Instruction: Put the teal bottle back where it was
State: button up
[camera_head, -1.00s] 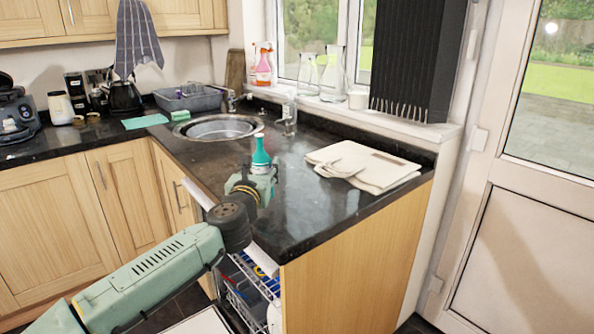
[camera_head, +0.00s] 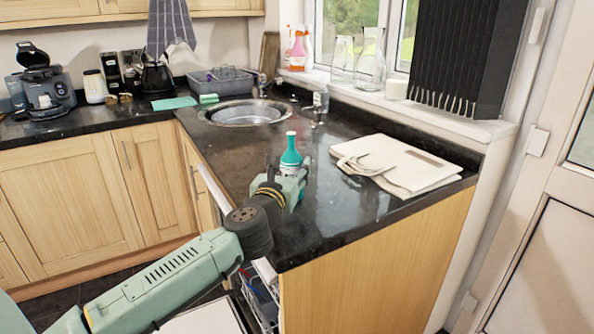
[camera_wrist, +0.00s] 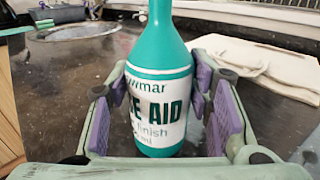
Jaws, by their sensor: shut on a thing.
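In the wrist view the bottle (camera_wrist: 157,60) shows a white label reading partly "AID" and "finish". The purple finger pads of my gripper (camera_wrist: 160,115) lie on both sides of it, shut on it. Its lower end is close to the worktop surface; I cannot tell whether it touches.
A folded cream cloth bag (camera_head: 412,165) lies right of the bottle. The round sink (camera_head: 245,113) is behind it, with a grey dish basin (camera_head: 222,82) beyond. The dark worktop (camera_head: 240,160) between is clear.

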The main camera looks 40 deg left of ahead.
jog(key=shift+s+r, duration=0.1)
jog(key=shift+s, duration=0.05)
jog(key=o, duration=0.9)
jog(key=shift+f, duration=0.2)
jog(key=o, duration=0.5)
jog(key=shift+r, duration=0.1)
